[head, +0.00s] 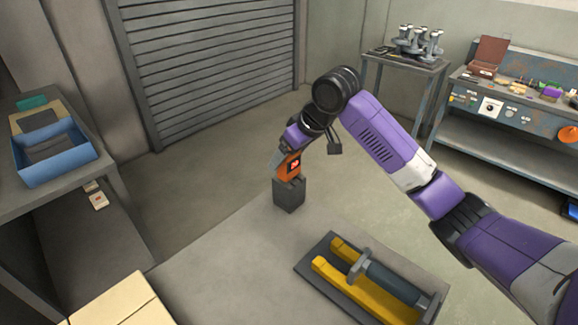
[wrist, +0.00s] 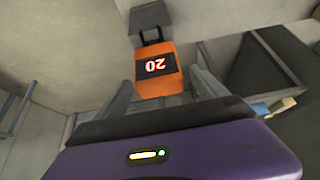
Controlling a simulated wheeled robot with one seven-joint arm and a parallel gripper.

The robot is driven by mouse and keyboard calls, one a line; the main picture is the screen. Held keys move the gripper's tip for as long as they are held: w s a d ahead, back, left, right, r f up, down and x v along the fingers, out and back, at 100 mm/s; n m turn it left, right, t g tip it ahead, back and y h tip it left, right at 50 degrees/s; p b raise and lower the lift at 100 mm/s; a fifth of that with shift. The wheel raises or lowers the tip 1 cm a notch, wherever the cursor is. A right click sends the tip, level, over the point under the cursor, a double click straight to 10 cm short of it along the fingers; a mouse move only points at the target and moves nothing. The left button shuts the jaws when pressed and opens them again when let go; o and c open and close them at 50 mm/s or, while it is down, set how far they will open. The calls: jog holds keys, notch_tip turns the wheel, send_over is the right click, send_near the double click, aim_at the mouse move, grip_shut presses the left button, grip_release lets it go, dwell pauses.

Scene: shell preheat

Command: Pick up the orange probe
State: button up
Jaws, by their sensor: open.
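The orange probe (head: 289,165) stands upright in a dark grey block holder (head: 289,195) on the bench top in the head view. In the wrist view the orange probe (wrist: 160,72) shows a dark display reading 20, upside down, with a dark part at its far end. My gripper (head: 280,158) is at the probe in the head view. In the wrist view my gripper's fingers (wrist: 160,88) are open, one on each side of the probe's near end. Whether either finger touches it cannot be told.
A dark tray (head: 312,282) with yellow supports and a grey cylinder lies on the bench at the front right. A blue bin (head: 60,165) stands on the left table. A cardboard box (head: 120,300) is at the front left. The bench left of the holder is clear.

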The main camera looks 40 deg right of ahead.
jog(key=c, duration=1.6)
